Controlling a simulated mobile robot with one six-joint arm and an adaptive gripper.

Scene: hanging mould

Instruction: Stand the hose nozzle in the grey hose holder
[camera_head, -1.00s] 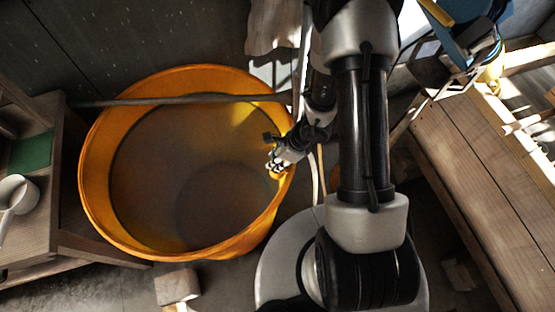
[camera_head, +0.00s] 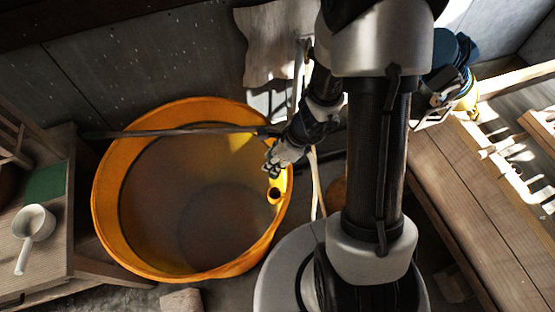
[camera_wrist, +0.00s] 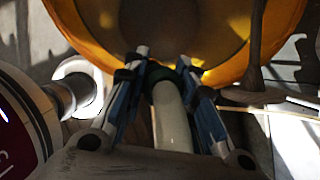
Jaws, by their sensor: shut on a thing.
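My gripper (camera_head: 273,166) is over the right inner edge of the orange tub in the head view. In the wrist view its two blue-and-pale fingers (camera_wrist: 163,62) are closed on a pale tube with a dark green collar (camera_wrist: 172,118), which appears to be the hose nozzle. In the head view a bright yellow piece with a dark round opening (camera_head: 276,190) shows just below the fingers; I cannot tell whether it belongs to the nozzle. I cannot make out the grey hose holder with certainty in either view.
The orange tub (camera_head: 104,205) has a long grey pole (camera_head: 170,132) across its top. A white dipper (camera_head: 33,224) and a green mat (camera_head: 46,183) are on the wooden bench at left. A wooden bench (camera_head: 465,190) stands at right, with a blue object (camera_head: 450,52) behind it.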

